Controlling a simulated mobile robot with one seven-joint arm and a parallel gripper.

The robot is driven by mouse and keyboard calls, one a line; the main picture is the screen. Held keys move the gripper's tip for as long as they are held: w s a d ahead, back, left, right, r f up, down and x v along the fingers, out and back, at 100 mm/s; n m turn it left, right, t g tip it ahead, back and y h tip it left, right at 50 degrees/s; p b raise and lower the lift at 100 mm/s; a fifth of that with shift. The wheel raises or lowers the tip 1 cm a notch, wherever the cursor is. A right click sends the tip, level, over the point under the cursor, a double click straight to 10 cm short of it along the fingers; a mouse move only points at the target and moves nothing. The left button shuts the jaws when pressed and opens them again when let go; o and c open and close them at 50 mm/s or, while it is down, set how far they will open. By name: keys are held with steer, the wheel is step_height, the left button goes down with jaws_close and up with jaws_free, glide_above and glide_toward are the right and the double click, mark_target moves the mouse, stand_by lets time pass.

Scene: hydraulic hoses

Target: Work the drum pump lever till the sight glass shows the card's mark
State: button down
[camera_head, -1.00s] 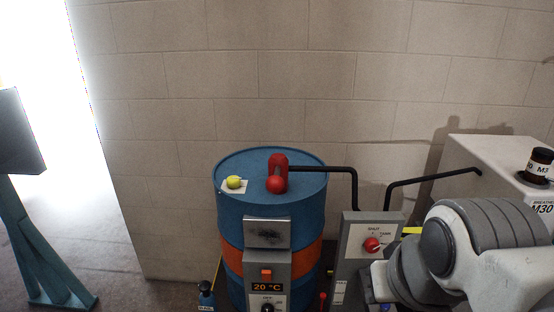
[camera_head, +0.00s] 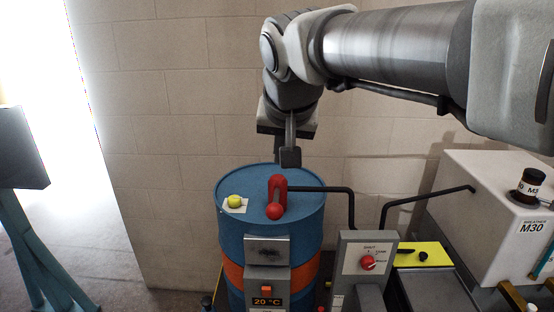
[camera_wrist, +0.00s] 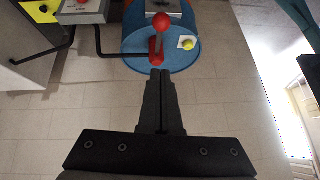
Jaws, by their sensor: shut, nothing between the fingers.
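The blue drum (camera_head: 232,225) with an orange band stands by the wall. On its lid is the red pump (camera_head: 278,186), whose lever ends in a red ball knob (camera_head: 274,211) pointing toward the head camera. In the wrist view the red knob (camera_wrist: 161,21) tops a short lever at the drum's lid (camera_wrist: 185,57). My gripper (camera_head: 290,158) is shut and empty, just above and behind the drum's far rim, apart from the lever. It also shows in the wrist view (camera_wrist: 158,78). I cannot make out the sight glass or the card's mark.
A yellow cap (camera_head: 235,201) lies on a white patch on the lid. A grey valve box (camera_head: 352,260) with a red knob (camera_head: 368,263) stands right of the drum. Black pipe (camera_head: 340,190) runs from the pump. A white M30 tank (camera_head: 470,210) is at right.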

glide_above(277, 209)
steer(key=f, duration=0.8)
steer(key=shift+w+d, duration=0.15)
steer(key=shift+w, duration=0.1)
steer(key=shift+s+a+f, duration=0.1)
steer(key=shift+a+f, duration=0.05)
steer(key=shift+f, duration=0.85)
steer(key=shift+s+a+f, duration=0.1)
steer(key=shift+f, duration=0.9)
steer(key=shift+s+d+f, duration=0.1)
steer(key=shift+f, duration=0.1)
